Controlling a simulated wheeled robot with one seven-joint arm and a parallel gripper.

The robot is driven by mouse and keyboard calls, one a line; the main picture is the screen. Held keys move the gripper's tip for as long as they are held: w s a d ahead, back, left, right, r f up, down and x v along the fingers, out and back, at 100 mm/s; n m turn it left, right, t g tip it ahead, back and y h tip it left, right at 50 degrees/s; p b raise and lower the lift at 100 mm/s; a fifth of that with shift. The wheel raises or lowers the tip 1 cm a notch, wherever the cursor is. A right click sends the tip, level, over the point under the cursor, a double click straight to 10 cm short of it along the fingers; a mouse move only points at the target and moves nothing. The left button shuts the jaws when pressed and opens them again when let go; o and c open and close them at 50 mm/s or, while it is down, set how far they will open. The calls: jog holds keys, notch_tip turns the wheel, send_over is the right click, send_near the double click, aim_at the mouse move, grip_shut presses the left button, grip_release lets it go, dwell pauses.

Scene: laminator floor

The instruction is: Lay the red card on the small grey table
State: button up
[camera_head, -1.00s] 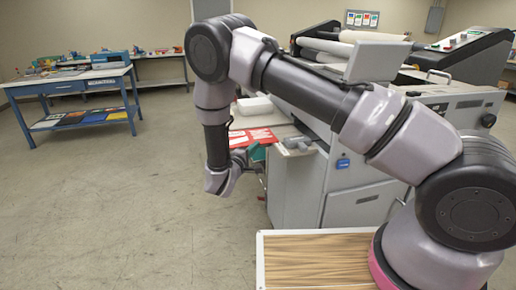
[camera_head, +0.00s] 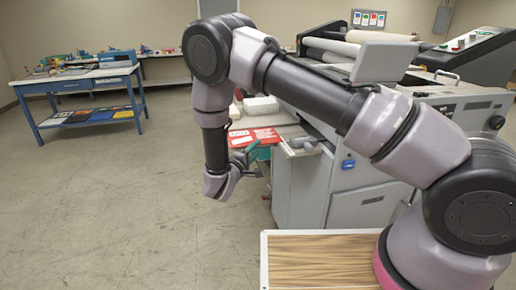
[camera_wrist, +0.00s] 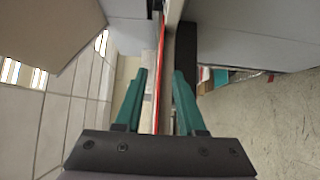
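The red card (camera_head: 262,134), with white marking, shows at the near end of a pale surface beside the laminator. My gripper (camera_head: 246,157) is at its near edge, tilted, with its teal fingers partly visible. In the wrist view my gripper (camera_wrist: 158,90) has its two teal fingers apart. A thin red strip (camera_wrist: 160,60), which looks like the card edge-on, runs between them, closer to the left finger. I cannot tell whether either finger touches it. A small grey ledge (camera_head: 302,147) juts from the machine right of the gripper. I cannot clearly make out the small grey table.
The grey laminator (camera_head: 345,180) fills the right side, close to my arm. A white block (camera_head: 260,106) lies behind the card. A blue workbench (camera_head: 80,85) stands at the far left. The floor (camera_head: 120,210) at left and front is clear.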

jog(key=v, duration=0.8)
jog(key=shift+s, duration=0.2)
jog(key=shift+a, duration=0.1)
jog(key=s+d+r+m+g+h, duration=0.1)
jog(key=d+r+m+g, duration=0.5)
jog(key=d+r, duration=0.4)
jog(key=s+d+r+m+g+h, duration=0.1)
jog(key=d+r+m+g, duration=0.3)
jog(key=d+r+g, duration=0.6)
jog(key=s+d+r+m+t+y, duration=0.3)
jog(key=s+d+r+y, duration=0.2)
jog(key=s+r, duration=0.3)
jog(key=s+d+r+m+t+y, duration=0.4)
jog(key=s+d+r+y, duration=0.1)
jog(key=s+r, duration=0.3)
jog(key=shift+d+r+y, duration=0.2)
jog(key=shift+r+y, duration=0.05)
jog(key=shift+y, duration=0.65)
jog(key=shift+s, duration=0.15)
